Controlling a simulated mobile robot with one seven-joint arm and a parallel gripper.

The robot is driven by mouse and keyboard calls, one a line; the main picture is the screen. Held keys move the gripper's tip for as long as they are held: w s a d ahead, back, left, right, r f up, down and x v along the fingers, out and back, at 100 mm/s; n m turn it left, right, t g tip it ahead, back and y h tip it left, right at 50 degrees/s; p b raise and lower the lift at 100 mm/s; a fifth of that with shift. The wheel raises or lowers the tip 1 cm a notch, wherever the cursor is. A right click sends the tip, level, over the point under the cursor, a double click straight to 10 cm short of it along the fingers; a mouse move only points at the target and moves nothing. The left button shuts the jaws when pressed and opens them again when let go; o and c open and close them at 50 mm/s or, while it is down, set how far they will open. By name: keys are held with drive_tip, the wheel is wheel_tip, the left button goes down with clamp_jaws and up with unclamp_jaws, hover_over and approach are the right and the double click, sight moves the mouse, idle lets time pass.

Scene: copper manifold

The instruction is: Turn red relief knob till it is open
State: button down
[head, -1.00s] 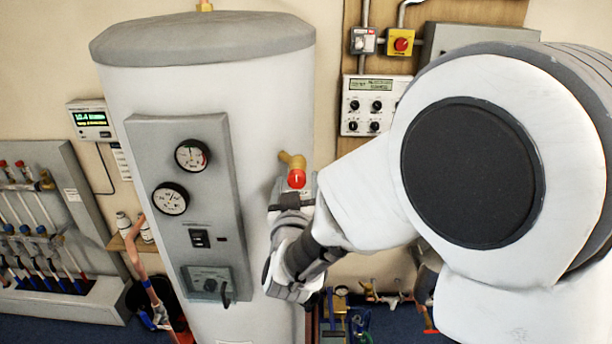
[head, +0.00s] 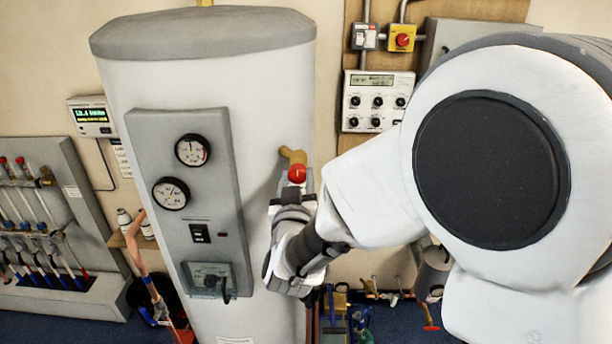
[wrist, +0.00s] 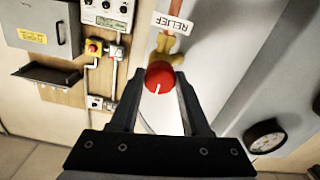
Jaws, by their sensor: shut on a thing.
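The red relief knob (head: 297,174) sits on a brass fitting (head: 291,156) at the right side of the tall white cylinder (head: 262,120). A white tag reading RELIEF (wrist: 174,24) is beside the brass fitting. My gripper (wrist: 160,84) is shut on the knob, with one black finger on each side. In the head view my gripper (head: 294,190) is just below the knob, and my arm hides part of it.
A grey gauge panel (head: 222,250) is on the cylinder front, left of my gripper. A white control box (head: 366,104) and a yellow box with a red button (head: 402,38) are on the wall behind. Pipes and tools are on the floor below.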

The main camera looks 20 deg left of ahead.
drive_tip(key=m+b, duration=0.1)
drive_tip(key=b, duration=0.1)
drive_tip(key=m+b, duration=0.1)
drive_tip(key=b, duration=0.1)
drive_tip(key=shift+f+m+b, duration=0.3)
drive_tip(key=shift+b, duration=0.1)
drive_tip(key=m+b, duration=0.3)
drive_tip(key=b, duration=0.2)
drive_tip(key=shift+m, duration=0.3)
drive_tip(key=m+b, duration=0.3)
drive_tip(key=b, duration=0.1)
drive_tip(key=shift+r, duration=0.15)
drive_tip(key=shift+r+m+b, duration=0.15)
drive_tip(key=shift+m+b, duration=1.05)
drive_tip(key=shift+b, duration=0.05)
drive_tip(key=shift+r, duration=0.1)
drive_tip(key=shift+c, duration=1.9)
unclamp_jaws()
